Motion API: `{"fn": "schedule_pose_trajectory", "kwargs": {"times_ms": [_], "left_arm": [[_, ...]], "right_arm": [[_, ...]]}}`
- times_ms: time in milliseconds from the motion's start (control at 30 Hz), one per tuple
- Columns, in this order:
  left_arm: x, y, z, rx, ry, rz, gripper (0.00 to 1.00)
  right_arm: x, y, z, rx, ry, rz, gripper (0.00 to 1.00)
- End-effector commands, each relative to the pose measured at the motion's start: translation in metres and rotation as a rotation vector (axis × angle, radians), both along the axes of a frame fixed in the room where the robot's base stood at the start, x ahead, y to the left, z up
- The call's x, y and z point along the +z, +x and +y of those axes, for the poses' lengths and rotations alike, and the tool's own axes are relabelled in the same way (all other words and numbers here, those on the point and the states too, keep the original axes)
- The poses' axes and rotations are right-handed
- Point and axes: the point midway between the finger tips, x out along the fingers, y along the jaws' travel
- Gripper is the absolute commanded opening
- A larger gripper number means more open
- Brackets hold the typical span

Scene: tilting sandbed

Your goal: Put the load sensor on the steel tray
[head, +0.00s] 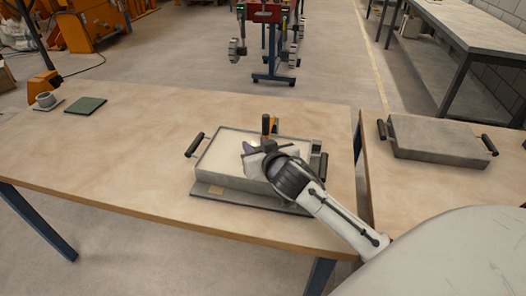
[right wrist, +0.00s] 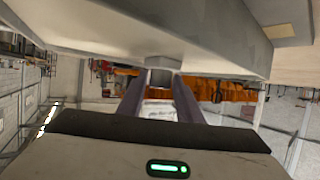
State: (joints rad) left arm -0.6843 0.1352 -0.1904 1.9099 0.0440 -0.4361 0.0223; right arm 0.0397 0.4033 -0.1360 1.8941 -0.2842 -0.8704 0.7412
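My right gripper (head: 258,147) is over the sand-filled metal box (head: 225,150) on the main table, its arm coming from the lower right. In the right wrist view its two dark fingers (right wrist: 160,95) are apart, one on each side of a small grey flanged block (right wrist: 163,72), which looks like the load sensor. They appear to touch its sides. In the head view the hand mostly hides this block. A grey metal tray (head: 430,133) with dark handles sits on the right-hand table; it looks like the steel tray. My left gripper is not in view.
An orange-topped fitting (head: 268,125) stands at the box's back edge. A grey cup-like piece (head: 45,100) on a small plate and a green pad (head: 86,105) lie at the far left. The main table's left half is mostly clear. A gap separates the tables.

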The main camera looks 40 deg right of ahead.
Motion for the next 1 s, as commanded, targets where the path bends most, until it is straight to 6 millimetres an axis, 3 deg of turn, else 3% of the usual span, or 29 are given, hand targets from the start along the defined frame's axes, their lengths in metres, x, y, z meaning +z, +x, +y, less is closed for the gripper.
{"fn": "schedule_pose_trajectory", "kwargs": {"times_ms": [300, 500, 1000], "left_arm": [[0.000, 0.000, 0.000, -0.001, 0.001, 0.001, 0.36], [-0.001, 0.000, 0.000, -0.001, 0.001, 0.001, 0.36], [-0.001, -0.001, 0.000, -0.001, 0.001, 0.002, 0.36]], "right_arm": [[0.025, -0.060, 0.020, 0.000, 0.003, 0.000, 0.32], [0.037, -0.087, 0.028, -0.001, 0.003, 0.001, 0.32], [0.042, -0.097, 0.031, -0.002, 0.000, 0.000, 0.32]]}}
